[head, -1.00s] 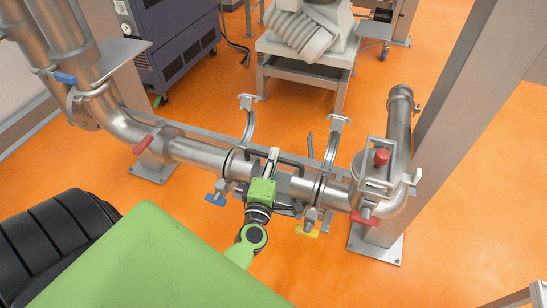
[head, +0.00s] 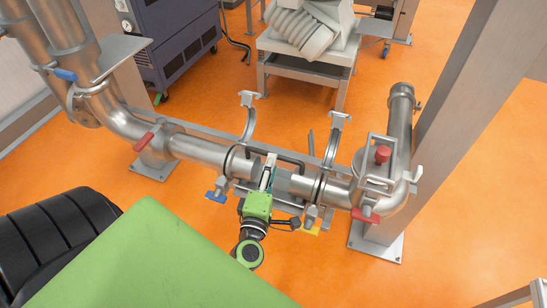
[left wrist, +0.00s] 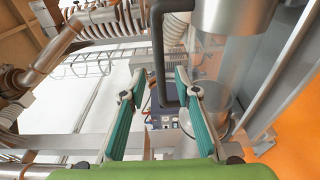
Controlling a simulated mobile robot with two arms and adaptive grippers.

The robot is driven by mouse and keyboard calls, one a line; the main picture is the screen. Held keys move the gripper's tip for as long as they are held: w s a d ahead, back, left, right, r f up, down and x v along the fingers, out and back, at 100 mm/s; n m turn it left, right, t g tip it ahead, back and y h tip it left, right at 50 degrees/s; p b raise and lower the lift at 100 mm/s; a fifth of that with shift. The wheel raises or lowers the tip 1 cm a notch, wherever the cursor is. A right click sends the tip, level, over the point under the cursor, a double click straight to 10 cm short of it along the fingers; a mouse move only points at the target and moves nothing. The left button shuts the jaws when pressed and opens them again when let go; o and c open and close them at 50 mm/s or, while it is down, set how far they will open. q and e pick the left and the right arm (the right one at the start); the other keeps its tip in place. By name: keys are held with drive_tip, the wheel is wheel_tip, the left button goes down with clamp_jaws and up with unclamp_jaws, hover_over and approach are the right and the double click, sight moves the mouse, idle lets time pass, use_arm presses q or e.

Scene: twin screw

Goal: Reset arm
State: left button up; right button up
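My left gripper (head: 268,168) is in the middle of the head view, at the gap between two steel pipe ends. Its two teal fingers stand apart in the left wrist view (left wrist: 155,88), so it is open. I see nothing clamped between them. A black bar handle (head: 290,156) lies just behind the fingers in the head view. In the left wrist view the handle (left wrist: 157,50) shows between and beyond the fingers; contact cannot be told. My right gripper is in neither view.
The left pipe (head: 205,152) and right pipe (head: 336,192) flank the gripper closely. Two raised open clamp halves (head: 249,118) (head: 334,140) stand behind. Blue (head: 216,196), yellow (head: 311,231) and red (head: 365,215) handles stick out in front. A metal column (head: 455,120) stands right.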

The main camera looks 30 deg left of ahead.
use_arm(q)
drive_tip(key=v, duration=0.7)
drive_tip(key=shift+s+r, duration=0.2)
